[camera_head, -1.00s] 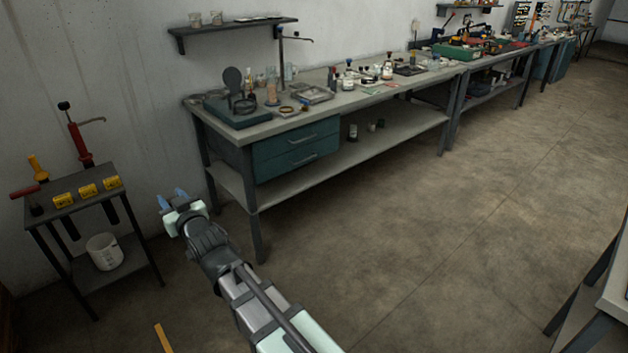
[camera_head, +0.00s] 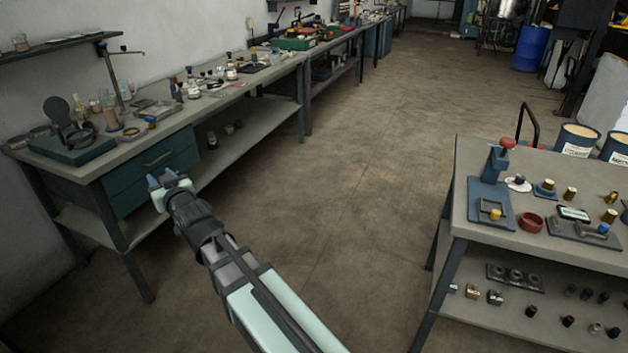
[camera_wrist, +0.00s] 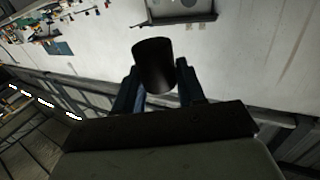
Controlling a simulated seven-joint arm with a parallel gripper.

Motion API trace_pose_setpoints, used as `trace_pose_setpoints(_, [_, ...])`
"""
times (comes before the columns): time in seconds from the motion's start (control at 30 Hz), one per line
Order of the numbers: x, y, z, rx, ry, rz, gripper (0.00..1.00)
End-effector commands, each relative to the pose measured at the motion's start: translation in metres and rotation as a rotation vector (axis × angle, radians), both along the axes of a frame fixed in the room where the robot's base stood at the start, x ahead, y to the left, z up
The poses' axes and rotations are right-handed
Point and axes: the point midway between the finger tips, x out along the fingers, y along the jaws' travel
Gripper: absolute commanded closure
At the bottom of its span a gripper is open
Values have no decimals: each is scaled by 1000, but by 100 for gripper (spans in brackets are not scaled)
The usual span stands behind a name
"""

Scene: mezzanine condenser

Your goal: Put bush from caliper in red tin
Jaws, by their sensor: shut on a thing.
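My gripper (camera_head: 162,181) is out in front of the arm, over the floor in front of the left workbench in the head view. In the wrist view it is shut on a dark cylindrical bush (camera_wrist: 154,65), held between the two fingers; its true colour is lost in shadow. The red tin (camera_head: 531,222), low and round, stands on the right bench, far from my gripper. A caliper-like tool with a pale display (camera_head: 573,213) lies on that bench to the right of the tin; its details are too small to tell.
The right bench (camera_head: 480,228) also bears a blue press-like stand (camera_head: 490,190) and several small brass and dark cylinders. Its lower shelf holds more small parts. The left workbench (camera_head: 115,150) is crowded with bottles and tools. Open floor (camera_head: 330,210) lies between the benches.

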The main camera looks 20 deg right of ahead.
Motion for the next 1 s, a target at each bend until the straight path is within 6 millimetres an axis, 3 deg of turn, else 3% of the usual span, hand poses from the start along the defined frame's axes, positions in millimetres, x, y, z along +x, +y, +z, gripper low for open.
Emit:
trace_pose_setpoints(0.03, [6,-20,1,0,-1,-27,98])
trace_pose_setpoints(0.5, [37,-187,9,0,-1,-248,98])
trace_pose_setpoints(1.0, [33,-367,7,0,0,-484,98])
